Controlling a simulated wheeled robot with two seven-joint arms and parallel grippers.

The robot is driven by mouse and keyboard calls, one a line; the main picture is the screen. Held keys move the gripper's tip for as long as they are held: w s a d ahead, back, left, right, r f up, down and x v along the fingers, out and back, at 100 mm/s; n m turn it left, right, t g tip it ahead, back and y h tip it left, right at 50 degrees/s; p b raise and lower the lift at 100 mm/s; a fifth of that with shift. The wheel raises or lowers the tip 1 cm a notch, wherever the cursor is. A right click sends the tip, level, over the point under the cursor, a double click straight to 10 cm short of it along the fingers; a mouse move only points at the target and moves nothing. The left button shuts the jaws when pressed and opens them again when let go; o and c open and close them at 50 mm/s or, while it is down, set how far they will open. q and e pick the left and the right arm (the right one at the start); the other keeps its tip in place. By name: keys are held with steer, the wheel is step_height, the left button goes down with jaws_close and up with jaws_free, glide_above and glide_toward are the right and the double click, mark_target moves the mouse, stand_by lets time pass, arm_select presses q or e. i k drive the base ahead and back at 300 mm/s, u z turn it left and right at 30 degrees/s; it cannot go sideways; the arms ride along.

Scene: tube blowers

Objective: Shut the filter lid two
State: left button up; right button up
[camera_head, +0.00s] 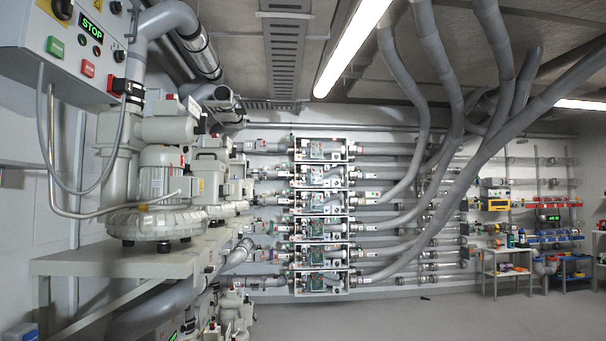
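No filter lid marked two can be made out in the head view. A tall rack of several stacked open-front boxes (320,202) stands against the back wall, with green boards inside and pipes entering from both sides. A large grey blower (160,190) sits on a shelf at the left, with more blowers (212,165) behind it. Any lids on these are too small or too hidden to tell open from shut. Neither of my grippers is in view.
A control box (75,45) with a STOP display hangs at upper left. The blower shelf (120,262) juts out at left, with more machines (230,315) below. Thick hoses (455,160) come down from the ceiling. Workbenches (507,265) stand at right. The grey floor (400,315) is mostly clear.

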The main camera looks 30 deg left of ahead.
mark_target(240, 169)
steer(key=i, duration=1.1)
steer(key=u, duration=0.45)
steer(key=i, duration=2.8)
steer(key=u, duration=0.45)
steer(key=i, duration=2.55)
steer(key=u, duration=0.85)
steer(key=i, duration=1.4)
steer(key=u, duration=1.85)
steer(key=i, duration=1.1)
steer(key=u, duration=1.05)
steer(key=i, duration=0.3)
steer(key=u, duration=0.1)
steer(key=k, duration=0.5)
